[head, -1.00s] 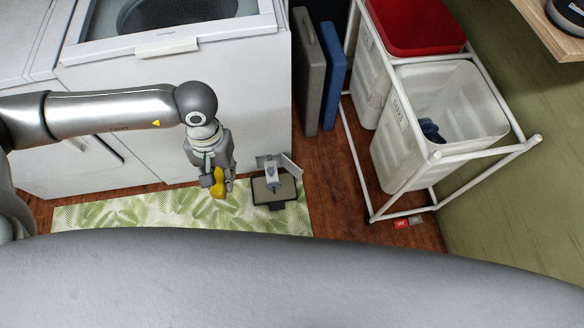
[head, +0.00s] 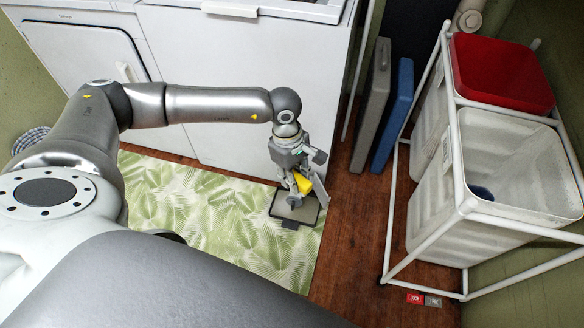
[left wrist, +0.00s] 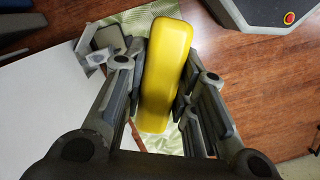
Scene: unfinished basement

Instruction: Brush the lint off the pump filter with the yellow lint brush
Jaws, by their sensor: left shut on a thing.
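My left gripper (head: 300,180) is shut on the yellow lint brush (head: 304,185) and holds it above the dark tray (head: 312,214) on the floor. In the left wrist view the brush (left wrist: 164,70) lies lengthwise between the fingers. A grey part, seemingly the pump filter (head: 294,201), is at the tray, partly hidden behind the gripper and brush. In the left wrist view a grey part (left wrist: 108,40) shows left of the brush. I cannot tell whether brush and filter touch. My right gripper is out of view.
A green leaf-patterned mat (head: 200,210) lies before the white washer (head: 250,95). Grey (head: 372,105) and blue (head: 393,115) folded panels stand to the right. A white-framed hamper cart (head: 455,185) with a red lid (head: 500,75) stands farther right. Wooden floor lies between.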

